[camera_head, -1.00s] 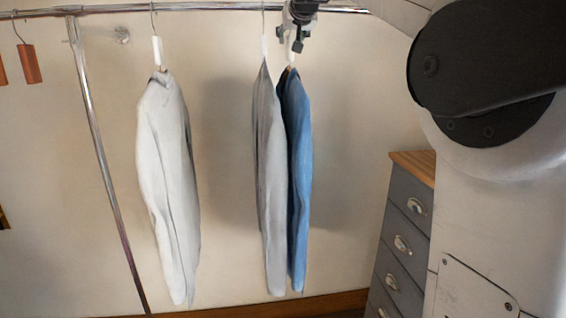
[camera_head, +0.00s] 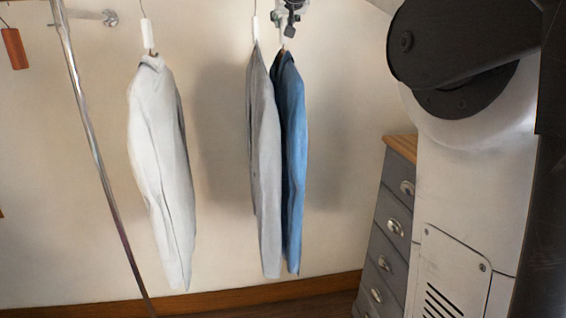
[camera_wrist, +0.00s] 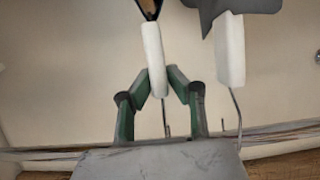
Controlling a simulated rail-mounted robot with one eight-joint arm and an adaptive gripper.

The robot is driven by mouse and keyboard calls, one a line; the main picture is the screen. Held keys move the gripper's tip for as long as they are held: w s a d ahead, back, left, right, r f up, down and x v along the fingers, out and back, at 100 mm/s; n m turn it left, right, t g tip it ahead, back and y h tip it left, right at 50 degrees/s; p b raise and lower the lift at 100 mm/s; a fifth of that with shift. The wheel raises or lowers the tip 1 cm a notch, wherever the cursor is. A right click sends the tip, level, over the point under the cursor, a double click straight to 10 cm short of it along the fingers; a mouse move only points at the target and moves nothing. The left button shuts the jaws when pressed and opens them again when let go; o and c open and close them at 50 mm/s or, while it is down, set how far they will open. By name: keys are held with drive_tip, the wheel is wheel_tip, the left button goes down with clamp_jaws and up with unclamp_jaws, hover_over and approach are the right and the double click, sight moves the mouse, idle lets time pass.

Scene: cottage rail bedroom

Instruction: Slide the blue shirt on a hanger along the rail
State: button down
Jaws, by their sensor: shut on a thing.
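The blue shirt (camera_head: 292,165) hangs at the right of the row, close against a grey shirt (camera_head: 264,165) on its left. My gripper (camera_head: 285,18) is at the top of the blue shirt's hanger. In the wrist view, which is upside down, my gripper (camera_wrist: 160,84) is shut on the white neck of that hanger (camera_wrist: 153,48), with its hook running down toward the rail (camera_wrist: 285,138). The neighbouring white hanger neck (camera_wrist: 230,50) is beside it, outside the fingers. The rail is above the head view.
A white shirt (camera_head: 160,170) hangs apart at left, with a wide gap before the grey shirt. A metal upright (camera_head: 90,135) and an orange-brown tag (camera_head: 15,48) are further left. A grey drawer chest (camera_head: 391,225) stands at right, with bare wall before it.

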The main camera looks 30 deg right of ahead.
drive_tip(key=s+d+p, duration=0.2)
drive_tip(key=s+d, duration=0.1)
drive_tip(key=d, duration=0.7)
drive_tip(key=s+d+p, duration=0.1)
drive_tip(key=s+d, duration=0.2)
drive_tip(key=d, duration=0.8)
drive_tip(key=shift+s+p, duration=0.2)
drive_tip(key=shift+p, duration=0.2)
idle(1.9)
idle(0.3)
drive_tip(key=c, duration=1.6)
unclamp_jaws()
drive_tip(key=shift+a, duration=0.1)
drive_tip(key=shift+c, duration=0.6)
drive_tip(key=p+v, duration=0.1)
drive_tip(key=v, duration=1.2)
drive_tip(key=shift+p, duration=0.35)
